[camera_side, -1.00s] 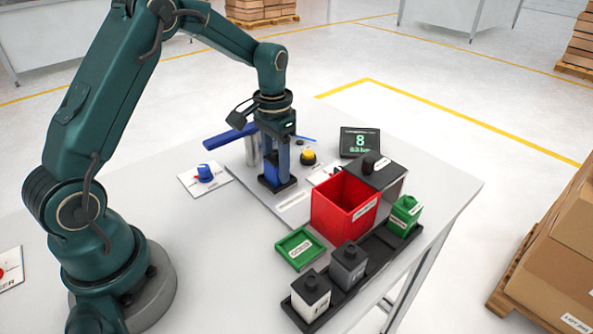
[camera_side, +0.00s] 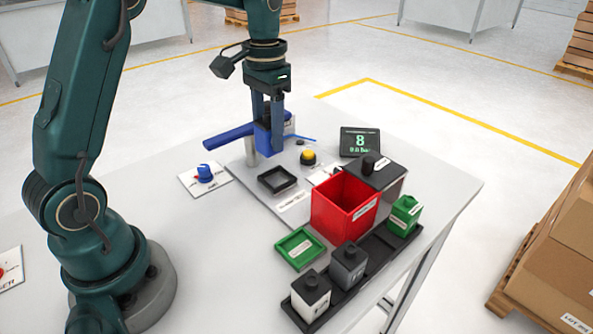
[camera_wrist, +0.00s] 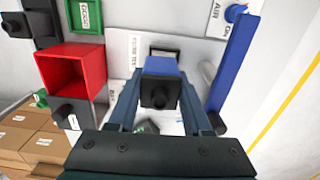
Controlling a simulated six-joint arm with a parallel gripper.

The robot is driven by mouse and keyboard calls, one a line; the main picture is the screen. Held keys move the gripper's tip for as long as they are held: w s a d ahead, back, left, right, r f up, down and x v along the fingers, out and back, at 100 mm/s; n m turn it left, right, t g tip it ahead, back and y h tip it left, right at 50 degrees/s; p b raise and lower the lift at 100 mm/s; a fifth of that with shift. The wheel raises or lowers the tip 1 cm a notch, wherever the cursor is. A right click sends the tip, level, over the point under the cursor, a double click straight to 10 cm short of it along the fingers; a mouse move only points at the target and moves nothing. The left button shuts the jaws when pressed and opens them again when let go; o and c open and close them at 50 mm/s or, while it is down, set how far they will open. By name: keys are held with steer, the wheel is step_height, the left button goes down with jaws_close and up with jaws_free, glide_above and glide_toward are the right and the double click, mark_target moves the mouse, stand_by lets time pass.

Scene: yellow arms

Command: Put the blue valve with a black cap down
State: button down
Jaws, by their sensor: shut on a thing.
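The blue valve with a black cap (camera_wrist: 160,67) is between the fingers of my gripper (camera_wrist: 160,90), its black cap facing the wrist camera. In the side view my gripper (camera_side: 268,120) is shut on the blue valve (camera_side: 270,142) and holds it above the table. The fingers hide part of it, and its cap cannot be made out there. A shallow black square holder (camera_side: 277,180) on the grey-white board is empty, below and a little in front of the valve. The green tray (camera_side: 300,262) is also empty.
A red open bin (camera_side: 338,214) stands right of the board. Near it are a dark rack (camera_side: 377,253) with white, grey and green blocks and a display (camera_side: 360,142) reading 8. A blue knob (camera_side: 205,172) is at left.

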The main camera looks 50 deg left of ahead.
steer(key=s+d, duration=0.3)
steer(key=s, duration=0.4)
glide_above(301, 249)
step_height(301, 249, down, 6)
steer(key=shift+r, duration=0.15)
steer(key=shift+f, duration=2)
steer(key=shift+c, duration=1.7)
jaws_free()
steer(key=shift+f, duration=0.1)
